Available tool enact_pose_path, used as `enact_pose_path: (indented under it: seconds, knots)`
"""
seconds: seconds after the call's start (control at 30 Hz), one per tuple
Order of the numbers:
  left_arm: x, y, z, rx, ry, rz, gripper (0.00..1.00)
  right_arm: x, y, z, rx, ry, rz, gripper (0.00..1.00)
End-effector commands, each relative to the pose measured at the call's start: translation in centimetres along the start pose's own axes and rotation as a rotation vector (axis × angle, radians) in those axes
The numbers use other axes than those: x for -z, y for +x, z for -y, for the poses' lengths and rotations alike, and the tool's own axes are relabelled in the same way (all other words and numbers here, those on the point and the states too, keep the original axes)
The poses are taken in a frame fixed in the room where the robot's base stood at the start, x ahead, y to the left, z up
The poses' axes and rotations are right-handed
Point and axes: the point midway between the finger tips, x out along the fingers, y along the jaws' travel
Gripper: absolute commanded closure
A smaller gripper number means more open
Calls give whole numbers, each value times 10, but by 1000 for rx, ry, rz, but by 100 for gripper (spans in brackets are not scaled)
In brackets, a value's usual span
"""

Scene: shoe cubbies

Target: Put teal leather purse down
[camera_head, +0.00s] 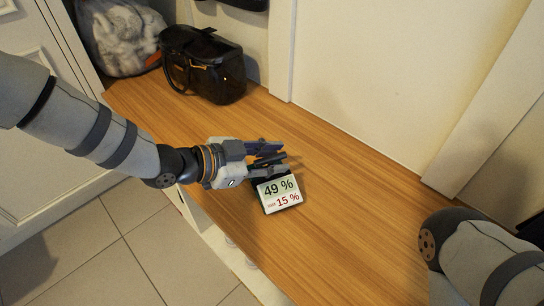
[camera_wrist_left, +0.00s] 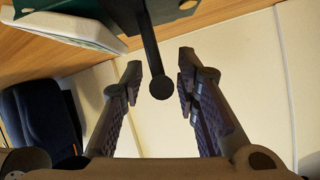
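A dark blue shape (camera_wrist_left: 40,120) at the left of the left wrist view may be this bag. My left gripper (camera_head: 275,157) is over the middle of the wooden top, apart from the handbag. Its fingers (camera_wrist_left: 160,85) are spread in the left wrist view, with no bag between them. My right arm shows at the lower right; its gripper is out of frame.
A small white display (camera_head: 279,193) reading 49 % and 15 % is right by my left gripper. A clear bag of fluffy white stuff (camera_head: 122,36) stands at the back left. A dark rod with a round end (camera_wrist_left: 153,55) shows in the wrist view. The wooden top (camera_head: 345,215) is clear on the right.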

Motion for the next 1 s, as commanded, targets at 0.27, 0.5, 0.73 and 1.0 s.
enact_pose_path:
  seconds: [0.27,0.5,0.73,1.0]
  knots:
    - [2,-1,1,1,0,-1,69,0,-1,0,0,0,-1,60]
    - [7,-55,3,4,0,0,69,-6,-16,-1,0,3,-23,60]
    - [6,-108,2,3,1,-1,69,-9,-27,-2,0,4,-39,60]
    - [3,-122,0,-1,-1,-1,69,-10,-28,-2,0,4,-42,60]
